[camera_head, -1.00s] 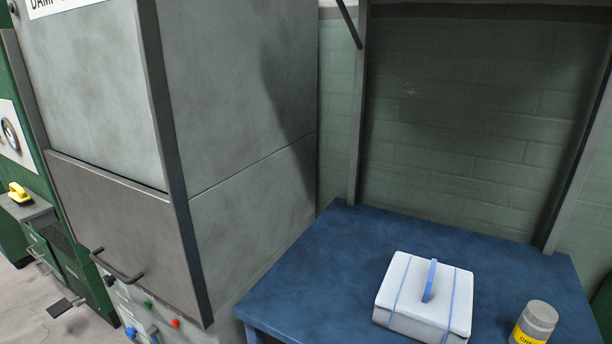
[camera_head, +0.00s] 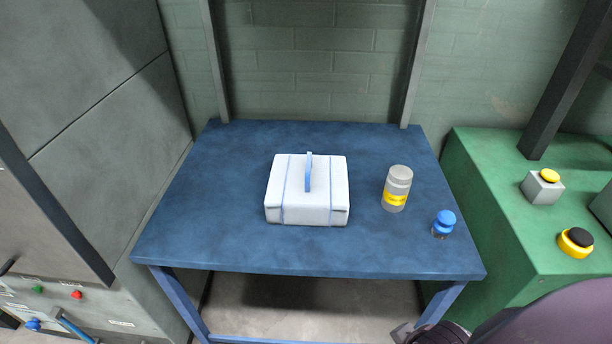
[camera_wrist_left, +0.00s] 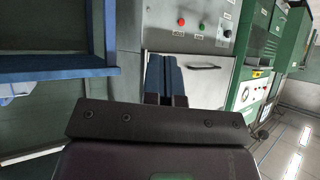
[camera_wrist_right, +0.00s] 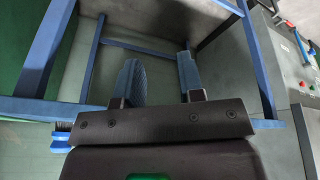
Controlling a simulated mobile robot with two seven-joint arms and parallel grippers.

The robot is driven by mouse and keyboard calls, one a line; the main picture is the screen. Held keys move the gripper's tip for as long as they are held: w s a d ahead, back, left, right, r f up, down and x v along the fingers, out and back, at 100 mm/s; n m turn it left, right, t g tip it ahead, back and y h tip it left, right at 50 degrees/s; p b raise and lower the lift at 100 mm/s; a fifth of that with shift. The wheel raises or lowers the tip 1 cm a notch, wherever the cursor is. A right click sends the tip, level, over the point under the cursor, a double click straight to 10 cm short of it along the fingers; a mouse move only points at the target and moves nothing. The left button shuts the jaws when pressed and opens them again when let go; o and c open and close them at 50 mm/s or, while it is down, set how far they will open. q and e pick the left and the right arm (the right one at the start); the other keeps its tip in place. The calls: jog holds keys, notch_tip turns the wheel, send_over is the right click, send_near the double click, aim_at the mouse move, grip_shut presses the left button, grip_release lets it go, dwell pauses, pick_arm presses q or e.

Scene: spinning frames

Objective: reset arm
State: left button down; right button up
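My left gripper (camera_wrist_left: 164,60) shows in the left wrist view with its two blue fingers side by side, shut, with nothing visible between them. A grey cabinet front lies beyond it. It is not in the head view. My right gripper (camera_wrist_right: 158,62) shows in the right wrist view with its fingers apart, open and empty, before the blue table's legs and rails. In the head view part of my right arm (camera_head: 540,320) enters at the bottom right, in front of the table's right front leg.
A green console (camera_head: 500,215) with buttons stands right, a grey cabinet (camera_head: 110,130) left.

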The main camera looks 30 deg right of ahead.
jog(key=w+f+t+p, duration=0.1)
jog(key=w+f+t, duration=0.3)
jog(key=w+t, duration=0.3)
jog(key=shift+a+n+y, duration=0.25)
jog(key=shift+n+y, duration=0.15)
jog(key=shift+s+d, duration=0.1)
jog(key=shift+d, duration=0.05)
